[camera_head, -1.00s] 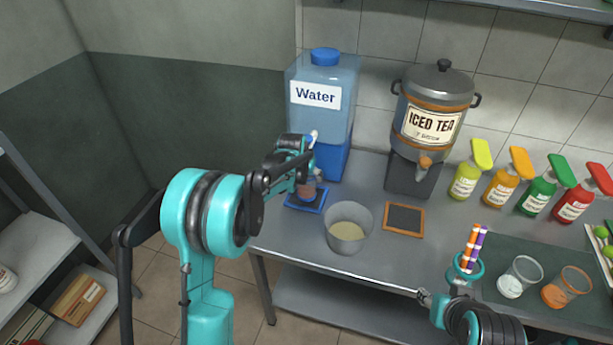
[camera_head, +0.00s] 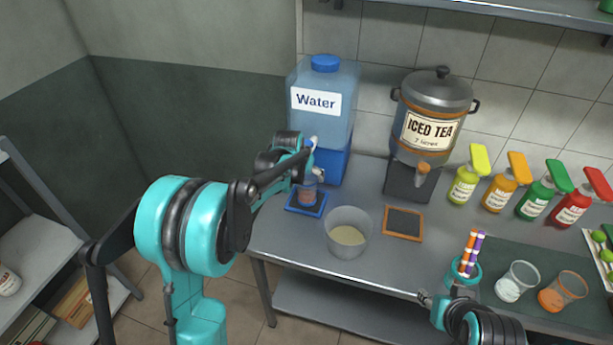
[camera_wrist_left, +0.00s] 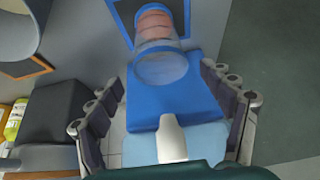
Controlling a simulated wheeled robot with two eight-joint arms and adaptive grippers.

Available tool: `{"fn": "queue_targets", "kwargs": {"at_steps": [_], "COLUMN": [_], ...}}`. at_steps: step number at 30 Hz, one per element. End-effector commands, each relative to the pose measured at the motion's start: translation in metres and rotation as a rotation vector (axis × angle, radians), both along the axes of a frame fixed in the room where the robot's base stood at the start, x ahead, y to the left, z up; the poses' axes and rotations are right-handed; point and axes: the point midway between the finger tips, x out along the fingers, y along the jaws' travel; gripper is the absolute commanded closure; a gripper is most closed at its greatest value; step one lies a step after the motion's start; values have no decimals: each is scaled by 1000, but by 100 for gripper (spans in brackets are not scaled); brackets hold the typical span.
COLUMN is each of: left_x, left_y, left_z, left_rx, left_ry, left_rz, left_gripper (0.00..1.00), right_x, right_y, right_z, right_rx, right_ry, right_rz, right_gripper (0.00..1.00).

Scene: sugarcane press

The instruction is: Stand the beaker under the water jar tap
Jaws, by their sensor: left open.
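The water jar (camera_head: 323,110) is a clear blue tank on a blue base, labelled "Water". A clear beaker with reddish bands (camera_head: 308,192) stands on a blue-framed dark mat (camera_head: 293,205) in front of the base. In the left wrist view the beaker (camera_wrist_left: 157,30) is at the top, its rim facing the camera, beyond the fingertips. The whitish tap (camera_wrist_left: 172,138) is at the bottom between the fingers. My left gripper (camera_head: 306,165) is open and empty, just above the beaker; its fingers (camera_wrist_left: 165,103) are spread. My right gripper (camera_head: 427,298) is at the lower right, its jaws unclear.
The iced tea urn (camera_head: 432,120) is right of the jar. Several coloured bottles (camera_head: 500,192) and straws (camera_head: 471,250) stand further right.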

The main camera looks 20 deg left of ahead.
Motion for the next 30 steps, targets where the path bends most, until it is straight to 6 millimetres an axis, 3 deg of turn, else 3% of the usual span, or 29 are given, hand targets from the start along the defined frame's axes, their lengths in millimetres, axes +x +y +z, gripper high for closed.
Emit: {"fn": "queue_targets", "kwargs": {"at_steps": [1, 6, 13, 16, 20, 24, 30], "left_x": [-7, -22, -37, -58, -111, -181, -273], "left_y": [0, 1, 0, -3, -11, -19, -27], "left_z": [14, 41, 59, 72, 96, 112, 104], "left_rx": [0, 0, 0, 0, 1, 2, 0], "left_ry": [0, 0, -1, -8, -23, -43, -72], "left_rz": [0, 0, 0, 1, 7, 14, 24], "left_gripper": [19, 19, 19, 19, 19, 19, 19], "right_x": [0, 0, 0, 0, 0, 0, 0], "right_y": [0, 0, 0, 0, 0, 0, 0], "right_z": [7, 16, 20, 20, 19, 19, 19], "right_rx": [0, 0, 0, 0, 0, 0, 0], "right_ry": [0, 0, 0, 0, 0, 0, 0], "right_rz": [0, 0, 0, 0, 0, 0, 0], "right_gripper": [60, 60, 60, 60, 60, 60, 60]}}
